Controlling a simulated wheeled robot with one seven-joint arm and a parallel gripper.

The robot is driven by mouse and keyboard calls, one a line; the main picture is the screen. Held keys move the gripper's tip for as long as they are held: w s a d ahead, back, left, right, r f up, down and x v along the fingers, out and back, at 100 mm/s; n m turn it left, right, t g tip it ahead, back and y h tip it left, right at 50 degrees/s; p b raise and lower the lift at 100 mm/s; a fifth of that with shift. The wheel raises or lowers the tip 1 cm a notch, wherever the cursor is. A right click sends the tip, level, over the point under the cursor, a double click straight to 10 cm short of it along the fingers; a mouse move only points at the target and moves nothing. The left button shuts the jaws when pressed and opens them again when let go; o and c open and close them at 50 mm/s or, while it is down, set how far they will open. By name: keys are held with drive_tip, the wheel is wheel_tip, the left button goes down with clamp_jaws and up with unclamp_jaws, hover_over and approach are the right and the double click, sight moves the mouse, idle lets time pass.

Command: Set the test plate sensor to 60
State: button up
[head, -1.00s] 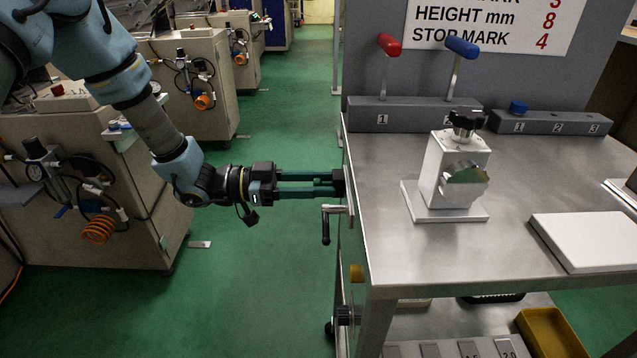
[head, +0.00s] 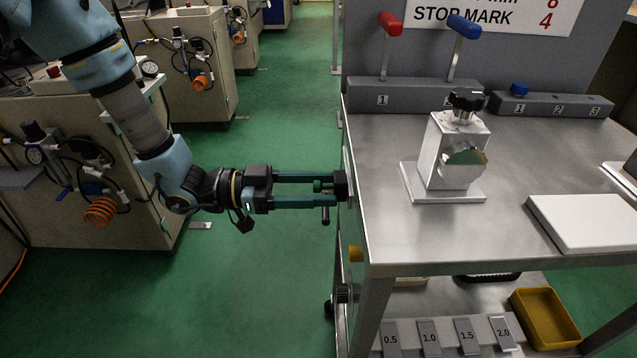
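My gripper (head: 338,188) is level at the cart's left side, pointing right. Its two long green fingers are apart with a gap between them, and their dark tips are at or close to the side panel. Whether anything lies between the tips is hidden. A dark crank handle (head: 325,215) shows just below the lower finger, partly covered by it. A silver block (head: 448,150) with a black knob (head: 466,100) on top and a slanted round face (head: 465,158) stands on a base plate on the cart top. No sensor reading of 60 is legible.
The steel cart top (head: 400,235) carries a white plate (head: 590,222) at right. Red (head: 390,25) and blue (head: 464,27) levers stand at the back. A yellow knob (head: 355,253) is on the cart's side below my gripper. A yellow bin (head: 545,318) sits below.

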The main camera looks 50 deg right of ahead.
drive_tip(key=shift+o, duration=0.2)
drive_tip(key=v, duration=1.1)
